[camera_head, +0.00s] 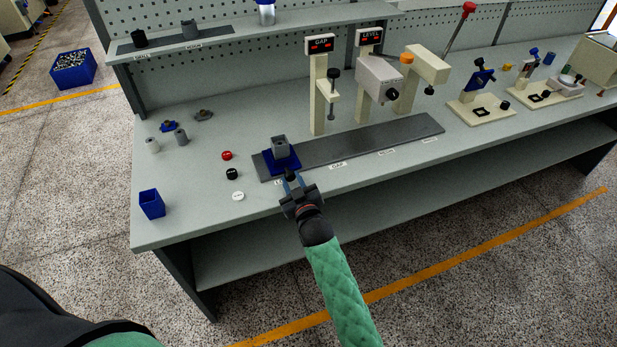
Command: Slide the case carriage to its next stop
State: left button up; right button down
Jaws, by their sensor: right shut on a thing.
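The case carriage (283,165) is a blue block at the left end of a dark grey rail (370,144) on the bench. A grey case (279,145) sits upright on it. A small black knob (290,175) is at the carriage's front. My right gripper (293,187) reaches in from the front edge of the bench, and its fingers are shut on the black knob. The fingertips partly hide the knob. My left gripper is not in view; only part of my body shows at the lower left.
White labels lie along the rail's front. Stands with GAP (320,44) and LEVEL (369,37) displays rise behind the rail. Red (227,155), black (232,174) and white (238,196) buttons lie left of it. A blue bin (152,204) stands at the left. The rail is clear to the right.

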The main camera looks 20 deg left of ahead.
jog(key=shift+s+a, duration=0.45)
jog(key=shift+a, duration=0.2)
jog(key=shift+s+a, duration=0.1)
jog(key=c, duration=1.1)
grip_release()
jog(key=shift+a, duration=0.15)
jog(key=shift+c, duration=0.2)
jog(key=shift+o, duration=0.2)
jog(key=shift+s, duration=0.1)
jog(key=shift+s+d+f, duration=0.1)
jog(key=shift+s+d, duration=0.1)
jog(key=shift+d, duration=0.05)
jog(key=shift+b+v, duration=0.6)
jog(key=shift+v, duration=0.45)
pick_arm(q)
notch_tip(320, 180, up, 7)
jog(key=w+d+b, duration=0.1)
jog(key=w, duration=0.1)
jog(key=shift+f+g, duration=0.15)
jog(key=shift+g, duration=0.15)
pick_arm(e)
jog(key=shift+v, duration=2.55)
